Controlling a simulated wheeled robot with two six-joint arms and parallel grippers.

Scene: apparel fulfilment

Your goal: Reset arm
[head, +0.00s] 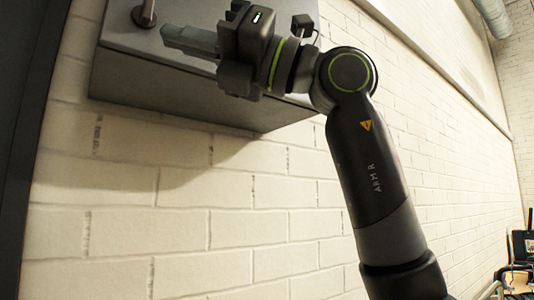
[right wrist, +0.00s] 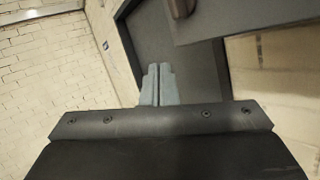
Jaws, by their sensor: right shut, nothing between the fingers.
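My right gripper (head: 168,38) is raised in the upper left of the head view, its fingers pointing left. The fingers are shut with nothing between them. They also show together in the right wrist view (right wrist: 158,84). In the head view the fingers overlap the front of a grey wall box (head: 135,75); I cannot tell whether they touch it. My right arm rises from the bottom of the head view and bends at the top. My left gripper is not in view.
The grey box is mounted on a white brick wall (head: 240,225) and has a dark handle or knob (head: 144,14). A dark panel or door frame stands at the left edge. Some dark items (head: 520,250) are at the far lower right. The wall below the box is bare.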

